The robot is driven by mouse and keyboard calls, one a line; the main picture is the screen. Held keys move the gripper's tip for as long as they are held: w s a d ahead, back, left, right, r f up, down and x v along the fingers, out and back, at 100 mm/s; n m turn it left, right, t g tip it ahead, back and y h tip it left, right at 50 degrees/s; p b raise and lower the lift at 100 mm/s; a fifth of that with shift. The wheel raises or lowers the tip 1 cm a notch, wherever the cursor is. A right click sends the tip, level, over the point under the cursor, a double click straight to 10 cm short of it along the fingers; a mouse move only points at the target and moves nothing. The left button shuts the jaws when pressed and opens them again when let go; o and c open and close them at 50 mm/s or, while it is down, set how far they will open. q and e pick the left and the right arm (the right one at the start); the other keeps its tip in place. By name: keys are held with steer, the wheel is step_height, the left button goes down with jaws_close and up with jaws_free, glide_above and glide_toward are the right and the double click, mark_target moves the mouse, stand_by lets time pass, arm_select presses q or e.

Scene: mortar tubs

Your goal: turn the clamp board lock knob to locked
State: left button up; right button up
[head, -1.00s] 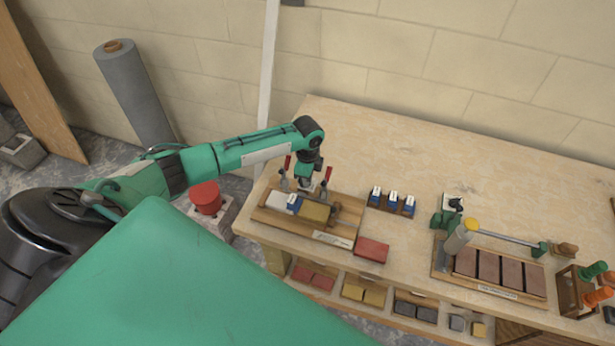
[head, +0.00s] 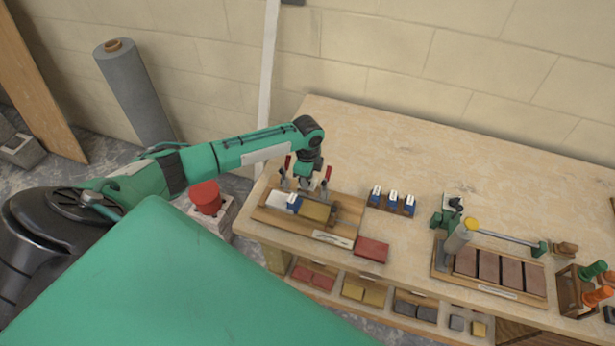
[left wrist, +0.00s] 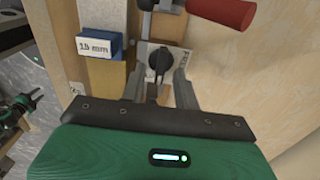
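The wooden clamp board (head: 268,217) lies at the table's left front, bearing a grey and a yellow block, a blue 15 mm block (head: 293,202) and red-handled clamps. My left gripper (head: 306,184) points down at its back edge. In the left wrist view, the black lock knob (left wrist: 159,62) sits on a pale plate (left wrist: 181,60). The open left fingers (left wrist: 160,80) stand one on each side of the knob, with its ridge roughly upright in the picture. I cannot tell whether they touch it. The plate's marks are unreadable. My right gripper is not in view.
A red clamp handle (left wrist: 222,12) is close beyond the fingers. Right of the board are a rack of blue blocks (head: 392,203) and a red block (head: 371,249). A tray of brown tiles (head: 490,272) stands further right. The table's back is clear.

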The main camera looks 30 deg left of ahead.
arm_select(q)
step_height(320, 180, up, 14)
steer(key=b, duration=0.4)
steer(key=shift+f, duration=0.15)
stand_by(0.3)
